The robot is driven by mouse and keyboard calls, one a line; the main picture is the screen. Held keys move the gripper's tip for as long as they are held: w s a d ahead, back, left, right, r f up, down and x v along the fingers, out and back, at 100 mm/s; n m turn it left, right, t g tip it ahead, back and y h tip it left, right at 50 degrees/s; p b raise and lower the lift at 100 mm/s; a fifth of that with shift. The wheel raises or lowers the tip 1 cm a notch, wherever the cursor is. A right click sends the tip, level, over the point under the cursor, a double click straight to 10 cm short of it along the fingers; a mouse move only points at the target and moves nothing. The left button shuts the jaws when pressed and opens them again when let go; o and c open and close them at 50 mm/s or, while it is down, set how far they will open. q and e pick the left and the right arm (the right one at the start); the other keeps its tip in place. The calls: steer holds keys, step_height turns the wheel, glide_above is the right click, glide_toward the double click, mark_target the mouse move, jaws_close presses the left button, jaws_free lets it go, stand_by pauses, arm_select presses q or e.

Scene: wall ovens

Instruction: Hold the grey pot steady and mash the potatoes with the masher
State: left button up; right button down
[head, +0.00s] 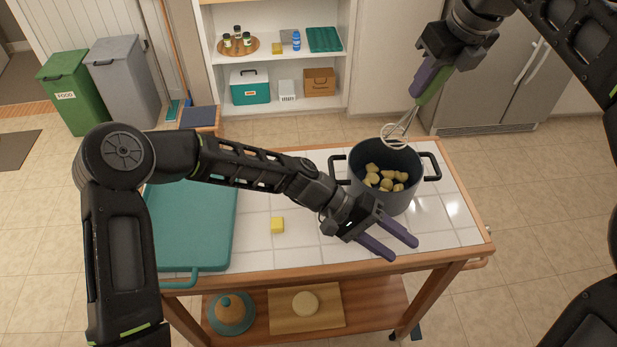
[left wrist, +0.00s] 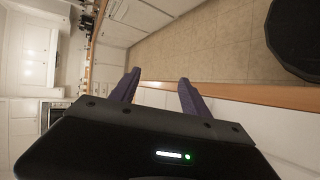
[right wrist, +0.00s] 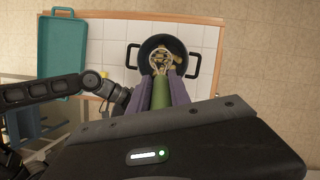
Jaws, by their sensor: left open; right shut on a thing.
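The grey pot (head: 385,192) stands on the right part of the tiled cart top, with a dark handle on each side. Several potato pieces (head: 386,178) lie inside it. My right gripper (head: 428,88) is shut on the green handle of the masher (head: 401,124) and holds it tilted above the pot's back rim. The masher (right wrist: 160,62) and pot (right wrist: 178,82) also show in the right wrist view. My left gripper (head: 393,245) is open and empty in front of the pot. The pot's dark side shows at the right of the left wrist view (left wrist: 295,38).
A teal tray (head: 190,225) covers the cart's left part. A small yellow block (head: 277,225) sits on the tiles between tray and pot. Bare tiles lie right of the pot.

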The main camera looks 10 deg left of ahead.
mark_target(333, 179)
arm_select(q)
steer(key=w+a+r+n+h, duration=0.1)
steer(key=w+a, duration=0.1)
steer(key=w+a+r+n+t, duration=0.1)
steer(key=w+a+n, duration=0.1)
steer(key=w+a, duration=0.1)
steer(key=w+a+r+n+h, duration=0.1)
steer(key=w+a+n, duration=0.1)
steer(key=w+a, duration=0.1)
steer(key=shift+h, duration=0.3)
steer(key=w+a+n+t+h, duration=0.1)
steer(key=w+a, duration=0.1)
steer(key=a, duration=0.1)
steer(key=w+a+n+t+h, duration=0.1)
steer(key=a+n+t, duration=0.1)
steer(key=a, duration=0.2)
steer(key=w+a+n+t+h, duration=0.1)
steer(key=w+a+n+t, duration=0.1)
steer(key=a, duration=0.2)
steer(key=shift+w+a+f, duration=0.15)
steer(key=shift+w+a, duration=0.05)
steer(key=shift+w, duration=0.15)
steer(key=shift+w+d, duration=0.25)
steer(key=shift+d, duration=1.65)
steer(key=shift+w+d, duration=0.2)
steer(key=shift+d, duration=1.65)
steer(key=shift+c, duration=0.5)
